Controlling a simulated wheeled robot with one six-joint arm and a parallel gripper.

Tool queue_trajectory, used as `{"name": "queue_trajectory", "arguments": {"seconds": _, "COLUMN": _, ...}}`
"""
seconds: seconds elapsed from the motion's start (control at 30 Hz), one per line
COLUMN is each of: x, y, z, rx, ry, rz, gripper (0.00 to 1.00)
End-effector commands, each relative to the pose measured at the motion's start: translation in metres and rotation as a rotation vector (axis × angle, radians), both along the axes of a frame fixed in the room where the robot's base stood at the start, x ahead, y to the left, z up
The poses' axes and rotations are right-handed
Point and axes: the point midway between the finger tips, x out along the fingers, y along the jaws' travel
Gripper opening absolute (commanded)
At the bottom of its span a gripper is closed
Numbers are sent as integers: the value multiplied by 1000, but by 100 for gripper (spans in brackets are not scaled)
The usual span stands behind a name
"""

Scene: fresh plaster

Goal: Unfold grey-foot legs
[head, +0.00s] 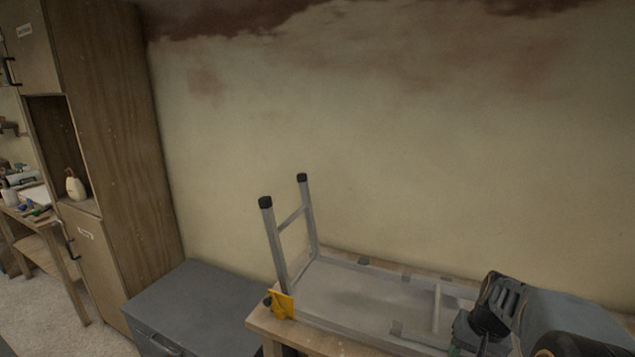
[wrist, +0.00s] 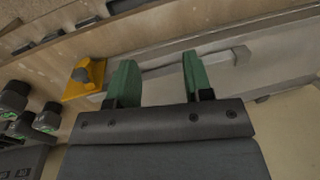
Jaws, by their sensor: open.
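A pale folding platform (head: 352,292) lies upside down on a wooden bench, its underside facing up. At its left end, a pair of legs with black feet (head: 284,240) stands upright, joined by a rung. At its right part, the grey-foot legs (head: 437,308) lie folded flat in the frame, joined by a crossbar. My gripper (head: 485,325) is over the right end, near the folded legs. In the wrist view, its green fingers (wrist: 158,70) are apart and empty, near a grey leg end (wrist: 240,54). I cannot tell whether they touch it.
A yellow bracket (head: 281,304) sits at the platform's left front corner. The wooden bench (head: 318,342) edge shows in front. A grey cabinet (head: 195,300) stands to the left, beside a tall wooden cupboard (head: 115,150). The plastered wall (head: 400,140) is close behind. Space above the platform's middle is clear.

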Motion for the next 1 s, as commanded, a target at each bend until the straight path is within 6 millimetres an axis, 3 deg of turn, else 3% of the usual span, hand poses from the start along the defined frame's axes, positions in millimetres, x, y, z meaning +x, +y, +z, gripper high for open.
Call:
{"name": "queue_trajectory", "arguments": {"seconds": 0.4, "x": -63, "y": 104, "z": -34, "rx": -177, "ry": -149, "rz": 275, "gripper": 46}}
{"name": "queue_trajectory", "arguments": {"seconds": 0.5, "x": -75, "y": 122, "z": -39, "rx": -199, "ry": -198, "rz": 352, "gripper": 46}}
{"name": "queue_trajectory", "arguments": {"seconds": 0.7, "x": -82, "y": 145, "z": -35, "rx": -209, "ry": -282, "rz": 438, "gripper": 46}}
{"name": "queue_trajectory", "arguments": {"seconds": 1.0, "x": -82, "y": 150, "z": -34, "rx": -207, "ry": -289, "rz": 456, "gripper": 46}}
